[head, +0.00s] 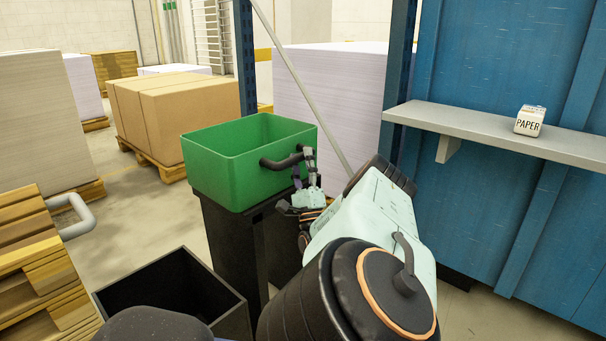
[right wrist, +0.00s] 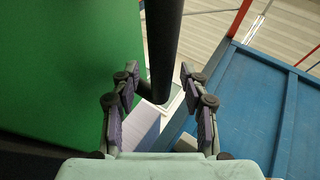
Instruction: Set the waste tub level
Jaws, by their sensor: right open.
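The waste tub is a green open box (head: 225,172) on top of a black stand (head: 228,245) in the head view. I cannot tell exactly how level it sits. A black bar handle (head: 274,163) sticks out from its right side. My right gripper (head: 302,165) is at this handle, with its fingers open. In the right wrist view the handle bar (right wrist: 164,45) runs between the two open fingers (right wrist: 160,92), with gaps on both sides. The green tub wall (right wrist: 60,70) fills the left of that view. My left gripper is not in view.
A black open bin (head: 175,290) stands in front of the stand. A grey shelf (head: 480,128) with a small box marked PAPER (head: 529,121) juts from the blue wall (head: 500,200) on the right. Wooden pallets (head: 40,275) are at left.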

